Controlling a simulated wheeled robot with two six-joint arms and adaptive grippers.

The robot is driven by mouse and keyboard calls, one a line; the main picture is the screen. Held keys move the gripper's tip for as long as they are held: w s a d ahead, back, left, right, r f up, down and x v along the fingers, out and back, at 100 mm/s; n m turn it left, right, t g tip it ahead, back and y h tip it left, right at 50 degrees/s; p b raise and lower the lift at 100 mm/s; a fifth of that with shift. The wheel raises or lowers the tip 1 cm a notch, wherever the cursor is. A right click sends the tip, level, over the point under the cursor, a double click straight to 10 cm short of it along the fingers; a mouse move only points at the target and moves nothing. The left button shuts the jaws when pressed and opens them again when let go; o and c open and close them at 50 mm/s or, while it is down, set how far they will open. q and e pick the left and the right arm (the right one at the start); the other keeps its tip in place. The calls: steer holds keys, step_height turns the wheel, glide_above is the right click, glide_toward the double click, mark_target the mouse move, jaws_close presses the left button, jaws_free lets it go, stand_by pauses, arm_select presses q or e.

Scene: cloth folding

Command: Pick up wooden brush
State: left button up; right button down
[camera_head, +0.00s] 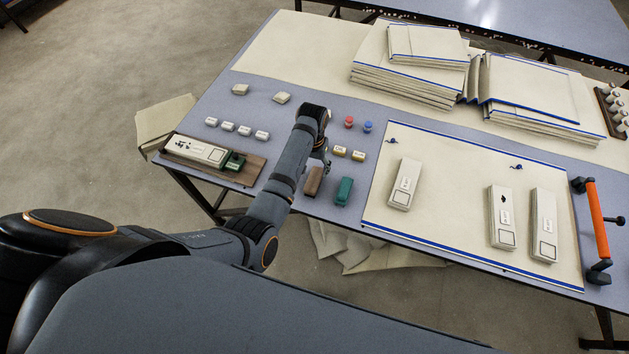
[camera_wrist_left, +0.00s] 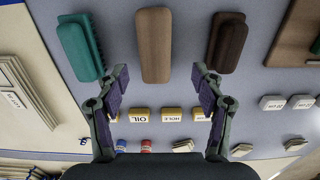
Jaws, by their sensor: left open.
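A light brown wooden brush (camera_head: 313,181) lies on the grey-blue table, close to the front edge, left of a green brush (camera_head: 344,191). In the left wrist view the wooden brush (camera_wrist_left: 153,45) is the middle of three, between the green brush (camera_wrist_left: 80,45) and a dark brown brush (camera_wrist_left: 227,42). The dark brown brush is hidden by my arm in the head view. My left gripper (camera_head: 325,165) hangs over the table just behind the wooden brush. In the wrist view its fingers (camera_wrist_left: 158,72) are open and empty, with the brush's near end between them. My right gripper is not in view.
Yellow labelled blocks (camera_head: 348,153) and red and blue pieces (camera_head: 358,124) lie behind the brushes. A wooden board (camera_head: 250,172) lies left. Folded cloth stacks (camera_head: 420,65) stand behind.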

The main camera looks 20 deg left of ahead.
mark_target(314, 178)
arm_select(q)
steer(key=shift+f, duration=0.85)
steer(key=shift+s+f, duration=0.15)
steer(key=shift+f, duration=0.25)
steer(key=f, duration=0.4)
steer(key=shift+s+d+f, duration=0.2)
steer(key=shift+d, duration=0.1)
steer(key=c, duration=1.3)
steer(key=shift+r+p, duration=0.1)
steer(key=shift+p, duration=0.2)
